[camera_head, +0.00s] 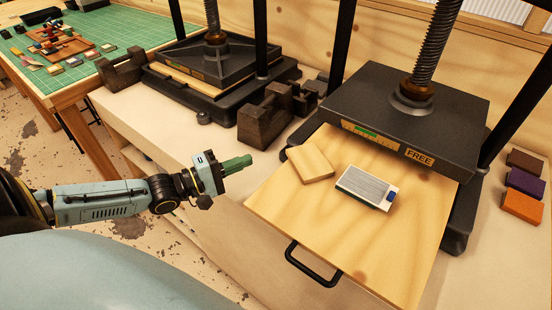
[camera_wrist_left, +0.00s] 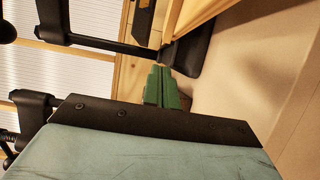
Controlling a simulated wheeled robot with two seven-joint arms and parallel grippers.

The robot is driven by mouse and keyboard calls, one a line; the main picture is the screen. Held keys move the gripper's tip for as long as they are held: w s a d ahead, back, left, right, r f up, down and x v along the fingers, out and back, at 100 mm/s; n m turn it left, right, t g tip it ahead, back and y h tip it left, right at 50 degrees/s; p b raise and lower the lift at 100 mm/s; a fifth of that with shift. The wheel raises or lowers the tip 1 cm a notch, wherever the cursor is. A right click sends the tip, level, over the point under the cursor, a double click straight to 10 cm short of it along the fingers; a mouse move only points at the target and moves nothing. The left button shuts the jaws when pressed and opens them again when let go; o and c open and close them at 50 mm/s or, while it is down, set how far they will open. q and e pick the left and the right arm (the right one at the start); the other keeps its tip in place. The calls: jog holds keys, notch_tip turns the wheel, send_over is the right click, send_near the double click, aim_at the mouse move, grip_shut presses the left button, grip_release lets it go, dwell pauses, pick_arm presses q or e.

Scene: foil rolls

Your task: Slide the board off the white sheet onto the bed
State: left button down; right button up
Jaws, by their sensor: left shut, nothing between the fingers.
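A small square light-wood board (camera_head: 311,163) lies flat on the wooden bed (camera_head: 375,245) of the right press. To its right lies a flat white-edged block with a grey striped top (camera_head: 362,185) and a blue patch at its right end; I cannot tell whether the white sheet is part of it. The board and the block lie close together, apart or barely touching. My left gripper (camera_head: 247,161), with green fingers, is shut and empty, left of the bed and clear of the board. Its shut fingers also show in the left wrist view (camera_wrist_left: 165,88). My right gripper is out of view.
A black handle (camera_head: 312,264) sticks out from the bed's front edge. The press plate (camera_head: 400,125), marked FREE, stands raised behind. Dark metal blocks (camera_head: 268,118) and a second press (camera_head: 212,65) stand to the left. Coloured blocks (camera_head: 523,182) lie at the right.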

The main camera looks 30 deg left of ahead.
aim_at(283, 165)
pick_arm(q)
jog(key=w+d, duration=0.5)
jog(key=d, duration=0.1)
jog(key=shift+w+d, duration=0.15)
jog(key=shift+w, duration=0.25)
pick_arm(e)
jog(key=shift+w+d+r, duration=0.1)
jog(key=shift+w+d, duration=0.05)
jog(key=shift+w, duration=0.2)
pick_arm(q)
jog(key=shift+w+d+p, duration=0.3)
jog(key=shift+d+p, duration=0.25)
jog(key=shift+d, duration=0.35)
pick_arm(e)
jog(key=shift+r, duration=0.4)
